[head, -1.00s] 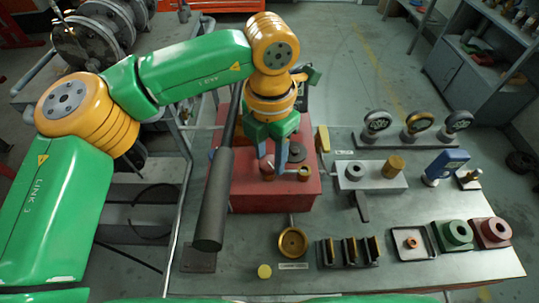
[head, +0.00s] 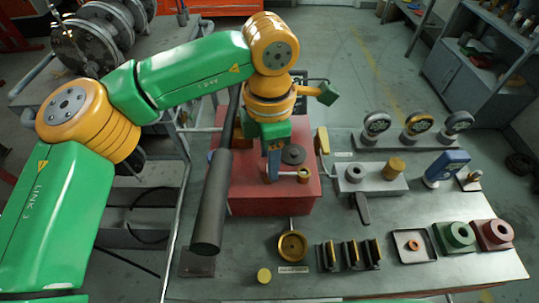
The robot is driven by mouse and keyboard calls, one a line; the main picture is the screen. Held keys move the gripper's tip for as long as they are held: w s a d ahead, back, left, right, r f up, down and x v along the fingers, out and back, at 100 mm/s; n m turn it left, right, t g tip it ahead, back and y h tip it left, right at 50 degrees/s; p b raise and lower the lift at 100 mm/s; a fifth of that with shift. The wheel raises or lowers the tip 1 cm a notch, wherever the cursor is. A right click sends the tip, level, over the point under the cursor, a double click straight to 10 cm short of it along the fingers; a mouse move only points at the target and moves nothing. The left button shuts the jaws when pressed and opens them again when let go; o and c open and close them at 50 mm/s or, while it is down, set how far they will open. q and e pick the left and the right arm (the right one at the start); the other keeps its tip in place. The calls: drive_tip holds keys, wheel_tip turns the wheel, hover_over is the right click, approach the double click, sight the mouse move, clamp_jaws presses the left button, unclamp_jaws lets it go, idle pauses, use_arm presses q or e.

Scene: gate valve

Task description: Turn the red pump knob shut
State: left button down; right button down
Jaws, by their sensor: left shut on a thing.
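The red pump (head: 262,203) is a red box-shaped block on the left part of the grey workbench. My left gripper (head: 272,178) points straight down over the top of the pump. From this angle its fingers line up one in front of the other, and it is shut on the pump's knob. The knob itself is almost wholly hidden behind the fingers and the green gripper body. My right gripper is not in view.
A thick dark handle (head: 211,200) slants up beside the pump's left side. A dark round cap (head: 293,154) and a small brass fitting (head: 304,175) sit close right of the fingers. Gauges (head: 418,124), a brass cup (head: 292,246) and flanged blocks (head: 455,236) stand on the bench (head: 380,285).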

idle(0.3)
use_arm(q)
drive_tip(key=shift+c, duration=1.9)
unclamp_jaws()
drive_tip(key=shift+r, duration=0.1)
wheel_tip(320, 180, up, 7)
